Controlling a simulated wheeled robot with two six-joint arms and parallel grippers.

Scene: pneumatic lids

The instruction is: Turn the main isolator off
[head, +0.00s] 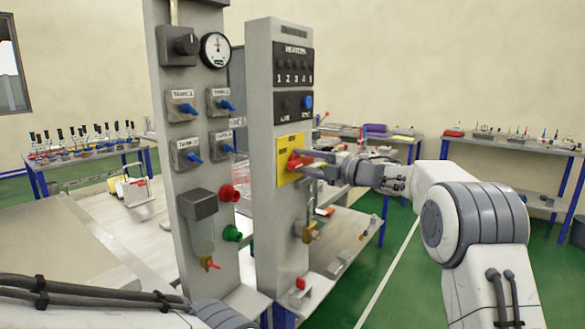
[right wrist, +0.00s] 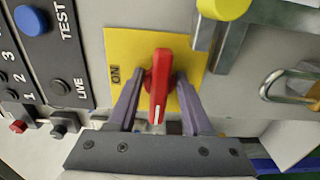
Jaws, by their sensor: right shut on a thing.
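The main isolator is a red rotary handle (right wrist: 160,85) on a yellow plate (right wrist: 125,50); in the head view the red handle (head: 296,160) sits on the grey right-hand post. In the right wrist view its white mark points to the picture bottom, crosswise to the ON label (right wrist: 115,77) at left. Any other label is hidden. My right gripper (right wrist: 158,105) is shut on the handle, one finger on each side; in the head view it (head: 308,164) reaches in from the right. My left gripper is out of view; only part of my left arm shows at bottom left.
A brass padlock (head: 310,232) hangs below the plate. Above it are TEST and LIVE controls (head: 295,104) and heater switches (head: 293,70). The left post has a gauge (head: 215,50) and blue-handled tank valves (head: 183,108). The floor right of the bench (head: 400,250) is open.

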